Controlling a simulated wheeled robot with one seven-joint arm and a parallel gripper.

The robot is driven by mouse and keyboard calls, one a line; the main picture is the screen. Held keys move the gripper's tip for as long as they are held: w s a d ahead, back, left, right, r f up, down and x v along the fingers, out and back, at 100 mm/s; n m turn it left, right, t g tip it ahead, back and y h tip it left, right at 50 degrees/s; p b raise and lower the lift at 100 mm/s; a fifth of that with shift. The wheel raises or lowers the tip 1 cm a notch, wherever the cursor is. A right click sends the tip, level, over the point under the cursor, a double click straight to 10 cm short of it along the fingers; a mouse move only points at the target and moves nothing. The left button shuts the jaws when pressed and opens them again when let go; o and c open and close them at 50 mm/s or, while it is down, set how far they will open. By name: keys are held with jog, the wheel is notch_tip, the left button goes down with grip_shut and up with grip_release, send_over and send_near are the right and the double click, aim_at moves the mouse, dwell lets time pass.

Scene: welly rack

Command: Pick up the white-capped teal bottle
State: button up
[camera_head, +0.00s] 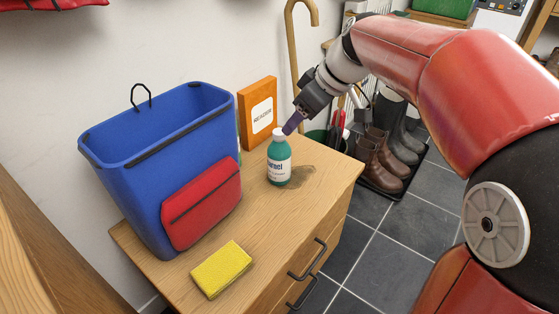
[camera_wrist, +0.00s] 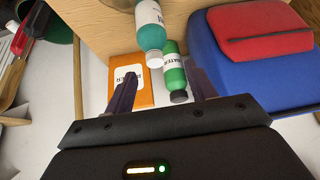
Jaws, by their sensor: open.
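The white-capped teal bottle (camera_head: 279,170) stands upright on the wooden cabinet top, with a white label. In the wrist view the bottle (camera_wrist: 149,28) shows at the top, its white cap pointing down toward my fingers. My gripper (camera_head: 289,128) is close by the cap, tilted and reaching in from the upper right. In the wrist view my gripper (camera_wrist: 157,74) has its two dark fingers spread with nothing held between them. The cap appears beyond the fingertips; whether a finger touches it I cannot tell.
A blue bucket (camera_head: 120,190) with a red pouch (camera_head: 203,205) stands left of the bottle. An orange box (camera_head: 257,95) is behind it. A green black-capped bottle (camera_wrist: 175,72) stands nearby. A yellow sponge (camera_head: 221,268) lies in front. The cabinet top (camera_head: 300,205) before the bottle is clear.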

aim_at(279, 132)
jog(key=shift+n, duration=0.6)
jog(key=x, duration=0.3)
jog(key=w+x, duration=0.1)
jog(key=x, duration=0.2)
jog(key=b+x, duration=0.1)
jog(key=x, duration=0.2)
jog(key=shift+w+a+r, duration=0.1)
jog(key=shift+w+a, duration=0.15)
jog(key=shift+w, duration=0.15)
grip_shut()
